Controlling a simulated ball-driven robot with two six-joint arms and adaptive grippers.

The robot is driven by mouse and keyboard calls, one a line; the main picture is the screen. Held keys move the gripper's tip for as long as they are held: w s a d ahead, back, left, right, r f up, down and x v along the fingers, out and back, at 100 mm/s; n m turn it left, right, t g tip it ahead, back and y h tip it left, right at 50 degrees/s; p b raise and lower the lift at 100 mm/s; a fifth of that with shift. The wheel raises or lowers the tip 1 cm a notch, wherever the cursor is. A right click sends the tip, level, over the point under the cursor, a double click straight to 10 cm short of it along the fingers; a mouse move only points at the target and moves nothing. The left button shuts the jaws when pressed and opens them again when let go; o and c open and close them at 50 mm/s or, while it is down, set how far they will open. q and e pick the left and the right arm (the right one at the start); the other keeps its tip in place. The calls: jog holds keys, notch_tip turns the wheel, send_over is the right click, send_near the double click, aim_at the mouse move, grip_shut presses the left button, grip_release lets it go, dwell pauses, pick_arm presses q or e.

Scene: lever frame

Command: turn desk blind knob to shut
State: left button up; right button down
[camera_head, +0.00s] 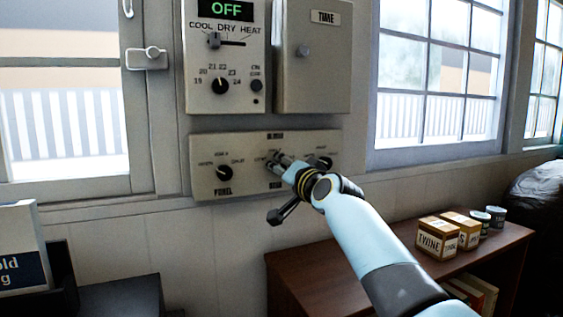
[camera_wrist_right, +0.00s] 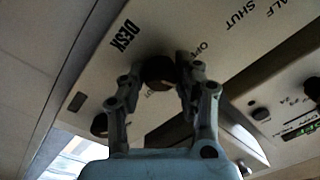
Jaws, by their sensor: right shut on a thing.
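The desk blind knob is a dark round knob (camera_wrist_right: 158,72) beside the printed word DESK in the right wrist view. It sits on the pale lower panel (camera_head: 240,186) in the head view, where my gripper hides most of it. My right gripper (camera_head: 277,160) reaches in from the lower right and is shut on this knob. In the wrist view its two fingers stand on either side of the knob. The words OPEN, HALF and SHUT show on the panel there. Which mark the knob points to cannot be told. My left gripper is not in view.
Another knob (camera_head: 224,173) is to the left on the same panel, and one (camera_head: 325,163) to the right. Above are a thermostat panel (camera_head: 200,98) reading OFF and a grey box (camera_head: 313,80). A brown shelf (camera_head: 400,262) with twine boxes (camera_head: 437,236) stands below right.

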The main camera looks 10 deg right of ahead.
jog(key=shift+m+h+p, duration=0.3)
jog(key=shift+m+p, duration=2.8)
jog(key=shift+m, duration=4.7)
jog(key=shift+f, duration=0.1)
jog(key=c, duration=0.9)
grip_release()
jog(key=shift+d, duration=0.1)
jog(key=shift+c, duration=0.2)
